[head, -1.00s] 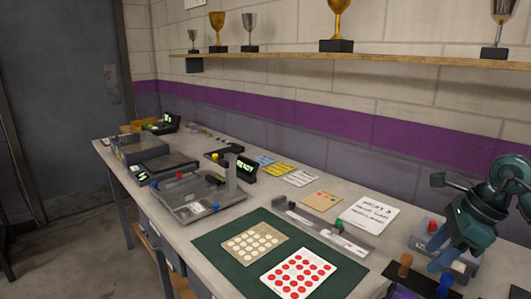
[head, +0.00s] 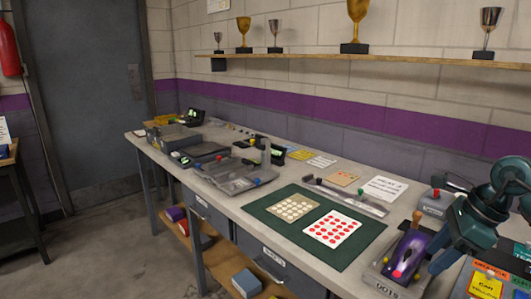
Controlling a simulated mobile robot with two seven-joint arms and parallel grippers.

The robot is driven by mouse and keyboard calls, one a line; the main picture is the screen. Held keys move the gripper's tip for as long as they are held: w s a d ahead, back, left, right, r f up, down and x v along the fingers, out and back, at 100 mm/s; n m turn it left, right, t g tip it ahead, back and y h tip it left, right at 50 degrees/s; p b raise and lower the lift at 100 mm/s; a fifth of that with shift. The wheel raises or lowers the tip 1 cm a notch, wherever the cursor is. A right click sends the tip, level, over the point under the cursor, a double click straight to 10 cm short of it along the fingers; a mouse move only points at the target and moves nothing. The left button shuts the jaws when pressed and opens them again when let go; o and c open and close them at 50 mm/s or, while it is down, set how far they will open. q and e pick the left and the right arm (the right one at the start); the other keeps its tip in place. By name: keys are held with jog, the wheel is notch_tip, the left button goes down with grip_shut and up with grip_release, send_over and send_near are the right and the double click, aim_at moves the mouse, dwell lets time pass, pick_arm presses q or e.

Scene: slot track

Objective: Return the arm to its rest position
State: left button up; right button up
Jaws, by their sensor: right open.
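My right arm, in dark teal, comes in from the right edge of the head view. Its gripper (head: 440,258) hangs over the right end of the bench (head: 240,207), just right of a purple car-like thing (head: 410,252) on a dark grey base. Its jaws are open, and I see nothing held between them. I cannot tell whether a finger touches the base. My left gripper is not in view.
A green mat (head: 282,224) with a beige dotted card (head: 292,208) and a red-dotted card (head: 332,229) lies left of the gripper. A grey box with a red button (head: 436,203) stands behind. Trophies line the shelf (head: 400,61).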

jog(key=s+a+f+m+t+y+p, duration=0.15)
jog(key=a+m+t+y, duration=0.25)
jog(key=a+m+y, duration=0.6)
jog(key=s+a+r+m+t+y+p, duration=0.15)
jog(key=a+m+t+y+p, duration=0.35)
jog(key=a, duration=0.9)
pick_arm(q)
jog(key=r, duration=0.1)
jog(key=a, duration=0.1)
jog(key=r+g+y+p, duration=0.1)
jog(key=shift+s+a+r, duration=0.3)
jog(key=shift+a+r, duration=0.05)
pick_arm(e)
jog(key=s+d+f+m+h, duration=0.2)
jog(key=s+f+m+h, duration=0.5)
jog(key=f+m, duration=0.4)
jog(key=s+d+f+m+h, duration=0.2)
jog(key=s+f+m+h, duration=0.5)
jog(key=m, duration=1.2)
notch_tip(320, 180, down, 4)
jog(key=shift+h, duration=0.9)
